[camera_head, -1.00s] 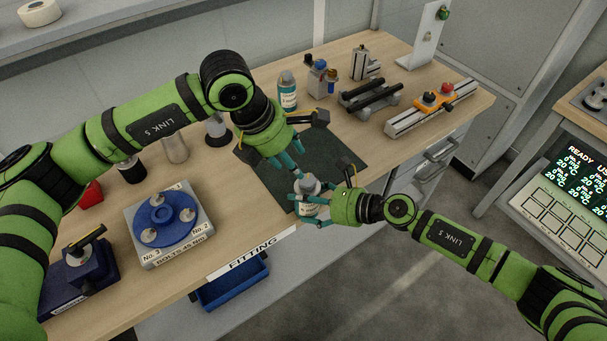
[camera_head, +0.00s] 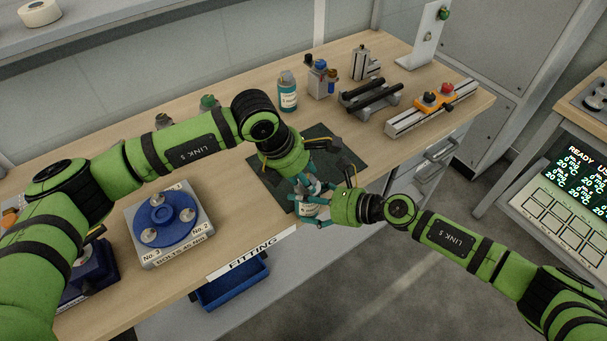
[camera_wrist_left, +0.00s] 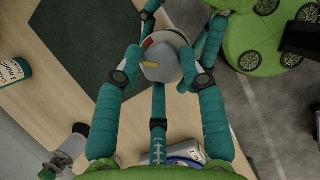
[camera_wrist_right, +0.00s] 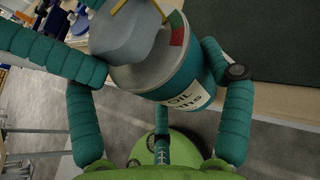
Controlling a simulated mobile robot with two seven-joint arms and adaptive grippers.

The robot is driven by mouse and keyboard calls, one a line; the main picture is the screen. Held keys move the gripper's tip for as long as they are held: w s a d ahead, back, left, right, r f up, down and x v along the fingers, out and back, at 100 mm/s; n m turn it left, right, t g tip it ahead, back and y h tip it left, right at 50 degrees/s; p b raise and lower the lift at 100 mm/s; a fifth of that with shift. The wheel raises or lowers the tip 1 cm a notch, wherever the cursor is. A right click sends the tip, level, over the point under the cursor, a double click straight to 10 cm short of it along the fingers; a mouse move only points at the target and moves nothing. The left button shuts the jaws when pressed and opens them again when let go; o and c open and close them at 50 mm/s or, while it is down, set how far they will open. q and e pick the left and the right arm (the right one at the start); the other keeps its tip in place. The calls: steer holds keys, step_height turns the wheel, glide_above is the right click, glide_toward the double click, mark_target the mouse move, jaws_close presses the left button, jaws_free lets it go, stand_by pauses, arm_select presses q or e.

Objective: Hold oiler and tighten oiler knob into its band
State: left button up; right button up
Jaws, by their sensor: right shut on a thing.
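The oiler (camera_wrist_right: 185,80) is a teal can with an OIL label, a grey top and a red and green band segment. In the head view the oiler (camera_head: 309,209) is near the table's front edge, partly hidden by fingers. My right gripper (camera_head: 322,208) is shut around its body. The grey faceted oiler knob (camera_wrist_left: 160,62) sits on the oiler's top and carries a yellow mark. My left gripper (camera_wrist_left: 160,72) is over the knob with its fingers spread around it; I cannot tell whether they touch. The yellow mark is apart from the red segment.
A dark mat (camera_head: 268,185) lies under and behind the grippers. A teal bottle (camera_head: 288,93), a black-barred stand (camera_head: 370,98) and a rail fixture (camera_head: 430,112) stand behind. A blue bolt fixture (camera_head: 163,215) is at left, and a blue bin (camera_head: 232,290) hangs below the front edge.

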steer(key=shift+s+f, duration=0.25)
steer(key=shift+f, duration=0.05)
arm_select(q)
steer(key=shift+m+g, duration=0.5)
steer(key=shift+m, duration=0.7)
steer(key=o, duration=0.8)
steer(key=v, duration=1.2)
steer(key=shift+s+a, duration=0.1)
steer(key=shift+a, duration=0.05)
